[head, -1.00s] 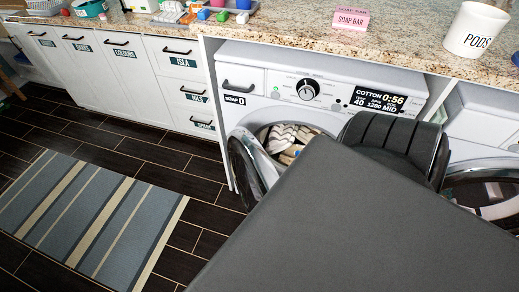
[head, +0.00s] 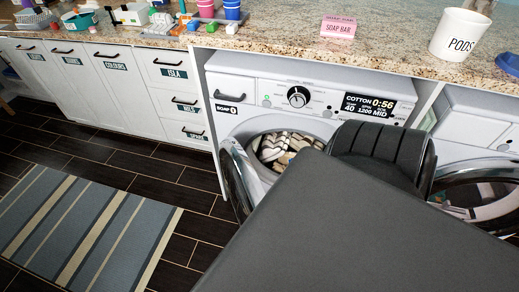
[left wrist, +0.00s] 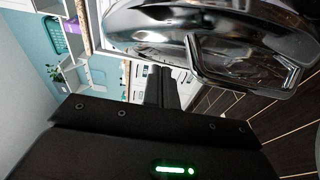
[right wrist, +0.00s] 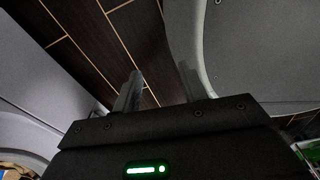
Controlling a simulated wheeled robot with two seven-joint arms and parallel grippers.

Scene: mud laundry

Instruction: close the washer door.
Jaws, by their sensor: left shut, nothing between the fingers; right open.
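The washer (head: 300,100) stands under the counter. Its round door (head: 236,180) is swung open to the left, and striped laundry (head: 285,148) shows in the drum. In the left wrist view the dark glossy door (left wrist: 150,22) with its handle frame (left wrist: 245,80) fills the top right. My left gripper (left wrist: 162,72) is shut and empty, close below the door; contact cannot be told. My right gripper (right wrist: 160,85) is open and empty, with dark floor tiles beyond its fingers. Neither gripper shows in the head view, where my own dark parts hide the washer's lower right.
A second washer (head: 475,120) with an open door stands to the right. White drawers (head: 180,75) line the left. A striped rug (head: 85,230) lies on the dark tiled floor. The counter (head: 280,40) holds a pods tub (head: 459,34) and a soap bar box (head: 338,28).

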